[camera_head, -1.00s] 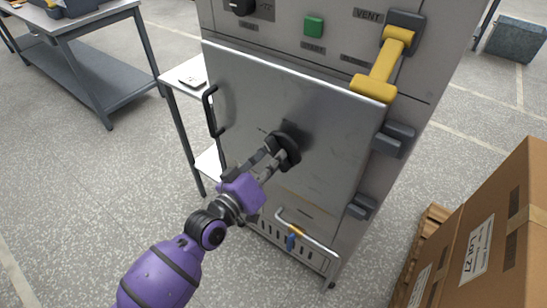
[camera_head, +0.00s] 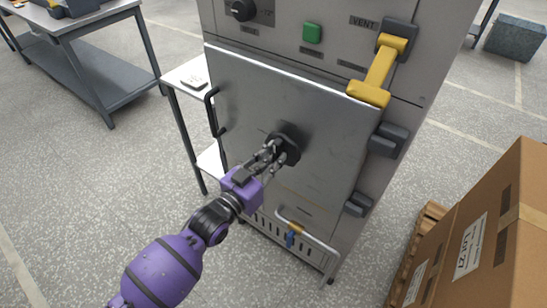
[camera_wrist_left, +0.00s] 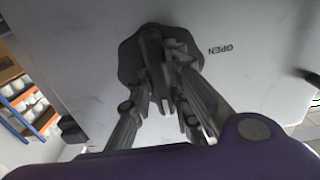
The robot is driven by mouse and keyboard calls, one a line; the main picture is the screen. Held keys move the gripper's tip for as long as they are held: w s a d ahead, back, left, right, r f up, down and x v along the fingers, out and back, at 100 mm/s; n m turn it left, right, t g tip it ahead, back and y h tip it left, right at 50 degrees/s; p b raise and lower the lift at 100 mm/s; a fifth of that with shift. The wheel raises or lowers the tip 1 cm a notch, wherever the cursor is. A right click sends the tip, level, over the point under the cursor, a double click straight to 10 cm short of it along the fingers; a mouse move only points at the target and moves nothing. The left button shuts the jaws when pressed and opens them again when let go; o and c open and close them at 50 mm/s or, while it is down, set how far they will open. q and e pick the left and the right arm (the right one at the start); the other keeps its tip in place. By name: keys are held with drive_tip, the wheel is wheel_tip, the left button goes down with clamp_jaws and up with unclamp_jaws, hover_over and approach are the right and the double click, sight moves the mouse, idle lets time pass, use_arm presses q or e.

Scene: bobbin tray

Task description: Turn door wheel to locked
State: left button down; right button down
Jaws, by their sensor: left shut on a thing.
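The door wheel (camera_head: 289,141) is a dark knob in the middle of the grey metal door (camera_head: 330,110). In the left wrist view the wheel (camera_wrist_left: 130,62) has a dark plate with a raised bar, and the printed word OPEN stands upside down to its right. My left gripper (camera_head: 276,154) reaches up from the lower left and is shut on the door wheel. In the left wrist view its fingers (camera_wrist_left: 165,75) are at the raised bar and hide part of it. My right gripper is not in view.
A black door handle (camera_head: 211,112) is on the door's left edge. A yellow lever (camera_head: 380,72) sits at its upper right. Dark hinges (camera_head: 388,140) line the right side. A white side table (camera_head: 180,77) stands left, and a cardboard box (camera_head: 505,225) stands right.

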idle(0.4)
use_arm(q)
drive_tip(key=c, duration=1.7)
unclamp_jaws()
drive_tip(key=shift+c, duration=0.2)
drive_tip(key=shift+o, duration=0.5)
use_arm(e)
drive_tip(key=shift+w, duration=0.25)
use_arm(q)
drive_tip(key=shift+s+a, duration=0.15)
drive_tip(key=shift+s, duration=0.05)
drive_tip(key=v, duration=1.1)
drive_tip(key=shift+s, duration=0.2)
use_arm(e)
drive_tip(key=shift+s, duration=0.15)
use_arm(q)
drive_tip(key=shift+a, duration=0.1)
